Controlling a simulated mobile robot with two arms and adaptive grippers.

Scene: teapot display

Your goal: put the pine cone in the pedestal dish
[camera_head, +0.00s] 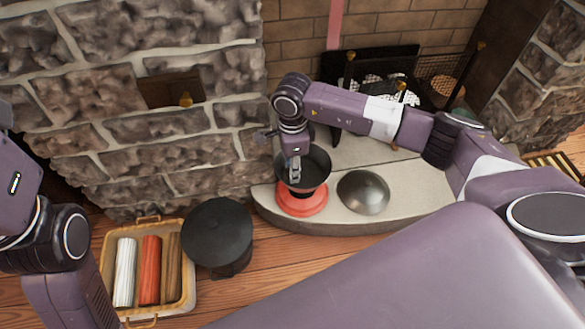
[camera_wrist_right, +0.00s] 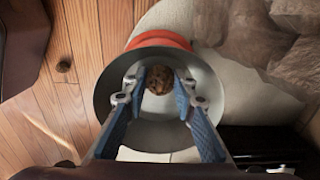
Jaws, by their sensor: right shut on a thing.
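The pedestal dish is a dark grey bowl (camera_head: 319,172) on a red base (camera_head: 302,203), standing on the pale hearth. My right gripper (camera_head: 295,175) points down at the dish, its fingers over the bowl's left part. In the right wrist view the small brown pine cone (camera_wrist_right: 159,80) sits between my right fingertips (camera_wrist_right: 160,85), which are shut on it. The round grey bowl (camera_wrist_right: 108,88) surrounds it in that view, with the orange-red base (camera_wrist_right: 160,38) showing past the rim. I cannot tell whether the cone touches the bowl. My left gripper is out of view.
A shiny metal dome (camera_head: 363,192) lies right of the dish. A round black-topped object (camera_head: 217,232) and a basket (camera_head: 189,290) with rolled items are on the floor to the left. The stone wall (camera_head: 215,185) rises close behind.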

